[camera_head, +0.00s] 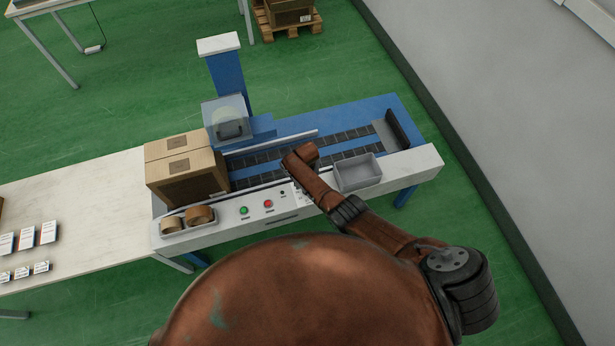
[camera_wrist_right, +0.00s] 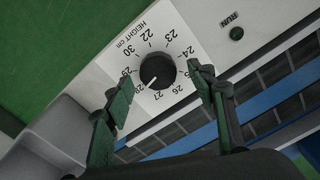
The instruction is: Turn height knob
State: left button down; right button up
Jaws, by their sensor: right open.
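The height knob (camera_wrist_right: 157,71) is a round black dial on a white panel marked "HEIGHT cm", with numbers from 22 to 30 around it. Its white pointer line is aimed toward the lower left, near the 28 mark. My right gripper (camera_wrist_right: 162,78) is open, with one dark green finger on each side of the knob. A gap shows between each finger and the knob, so it is not gripped. In the head view my right arm reaches over the white control panel (camera_head: 228,227), and the knob is hidden there. My left gripper is not in view.
A grey tray (camera_head: 358,173) sits right of my right gripper. Green (camera_head: 243,210) and red (camera_head: 268,204) buttons are to the left. A cardboard box (camera_head: 185,165) stands on the conveyor, with tape rolls (camera_head: 199,214) nearby. A RUN indicator (camera_wrist_right: 236,33) is near the knob.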

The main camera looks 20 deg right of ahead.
notch_tip(320, 180, up, 11)
jog(key=shift+f, duration=0.2)
jog(key=shift+d, duration=0.1)
dwell(0.5)
